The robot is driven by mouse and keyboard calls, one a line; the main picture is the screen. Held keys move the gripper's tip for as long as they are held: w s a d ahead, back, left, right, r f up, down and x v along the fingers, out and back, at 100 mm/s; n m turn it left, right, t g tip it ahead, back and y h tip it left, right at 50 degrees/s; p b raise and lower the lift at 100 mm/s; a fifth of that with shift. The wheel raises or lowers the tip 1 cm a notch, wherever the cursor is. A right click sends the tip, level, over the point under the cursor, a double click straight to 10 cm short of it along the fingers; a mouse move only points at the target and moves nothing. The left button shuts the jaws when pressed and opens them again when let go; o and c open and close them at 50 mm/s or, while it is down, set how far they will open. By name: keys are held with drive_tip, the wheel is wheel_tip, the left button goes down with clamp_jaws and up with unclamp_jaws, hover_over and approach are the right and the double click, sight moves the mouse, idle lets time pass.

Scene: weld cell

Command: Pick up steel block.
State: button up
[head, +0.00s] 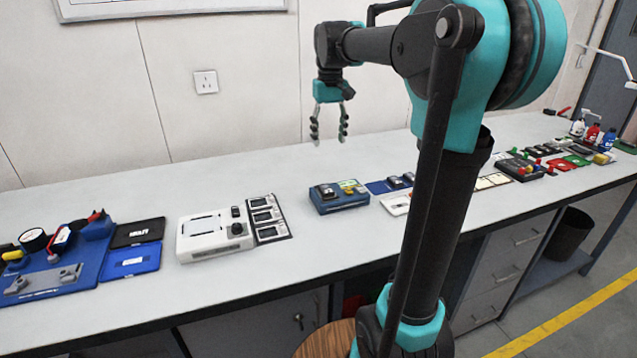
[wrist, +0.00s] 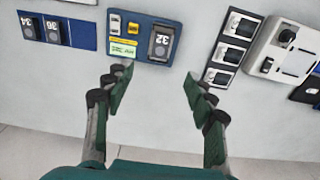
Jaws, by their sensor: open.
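My gripper (head: 329,138) is open and empty, pointing down above the back of the bench. In the wrist view its two fingers (wrist: 157,88) are spread apart with only bare bench between them. I cannot tell for certain which thing is the steel block. Dark and silver blocks are in view: one marked 32 (wrist: 161,42) sits in a blue unit (wrist: 130,50), also seen in the head view (head: 350,204). Blocks marked 36 (wrist: 30,29) and 34 (wrist: 57,30) sit on a blue tray (wrist: 82,36), which also shows in the head view (head: 376,187).
A white device (head: 205,248) and a dark panel with three modules (head: 264,219) stand left of the blue unit. A blue fixture (head: 72,262) with grey bars is at the far left. Many small items crowd the far right. The bench back is clear.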

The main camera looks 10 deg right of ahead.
hover_over(326, 188)
wheel_tip(326, 188, down, 11)
drive_tip(key=shift+w+d+r, duration=0.1)
drive_tip(key=shift+w, duration=0.05)
drive_tip(key=shift+s+f, duration=0.2)
drive_tip(key=shift+f, duration=2.65)
drive_tip(key=shift+c, duration=0.3)
clamp_jaws()
